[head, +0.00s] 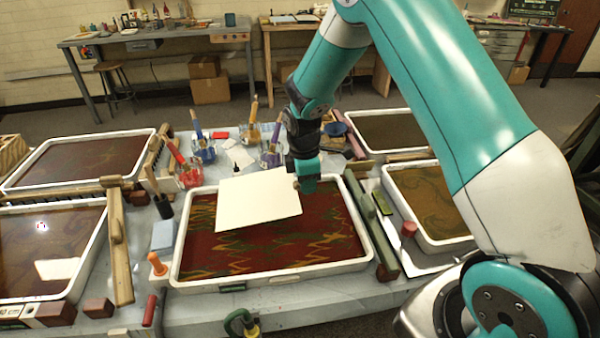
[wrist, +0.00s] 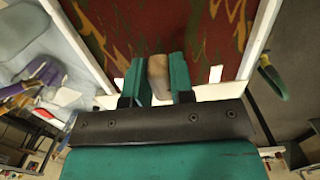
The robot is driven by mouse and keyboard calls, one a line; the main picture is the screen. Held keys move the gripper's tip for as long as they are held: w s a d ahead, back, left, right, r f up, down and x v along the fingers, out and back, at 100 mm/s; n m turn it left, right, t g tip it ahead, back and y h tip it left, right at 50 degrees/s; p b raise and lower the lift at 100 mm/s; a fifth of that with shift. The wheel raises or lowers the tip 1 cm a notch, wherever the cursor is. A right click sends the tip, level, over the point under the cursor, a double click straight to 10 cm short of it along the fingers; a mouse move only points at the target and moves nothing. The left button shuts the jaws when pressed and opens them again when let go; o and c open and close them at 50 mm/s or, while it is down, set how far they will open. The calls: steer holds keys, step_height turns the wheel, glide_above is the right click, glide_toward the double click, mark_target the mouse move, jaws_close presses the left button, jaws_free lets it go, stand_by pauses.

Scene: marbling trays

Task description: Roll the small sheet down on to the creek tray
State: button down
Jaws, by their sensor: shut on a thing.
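The small white sheet (head: 258,200) is over the middle tray (head: 268,275), a white-rimmed tray with a dark red bath and yellow-green zigzags. I cannot read a name on it. The sheet's front edge overlaps the bath in the head view; I cannot tell whether any edge touches the liquid. My gripper (head: 306,184) is at the sheet's right side. In the wrist view, my gripper (wrist: 160,78) is shut on a tan wooden grip (wrist: 158,72). Slivers of the sheet (wrist: 213,92) show on both sides of the fingers; most of it is hidden there.
Two dark red trays stand left, the nearer one (head: 45,297) beside a wooden rake (head: 119,250). An olive tray (head: 435,243) stands right, past a green bar (head: 371,230). Jars with brushes (head: 190,172) crowd behind.

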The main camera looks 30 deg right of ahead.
stand_by(0.4)
steer(key=shift+s+d, duration=0.1)
steer(key=shift+d, duration=0.05)
steer(key=b, duration=0.5)
glide_above(309, 220)
steer(key=shift+a+f, duration=0.2)
steer(key=shift+f, duration=4.1)
steer(key=shift+f+b, duration=0.3)
steer(key=shift+f, duration=0.4)
steer(key=shift+d+f+y+b, duration=0.2)
steer(key=shift+f+y+b, duration=0.6)
steer(key=shift+f, duration=0.75)
steer(key=c, duration=0.6)
jaws_free()
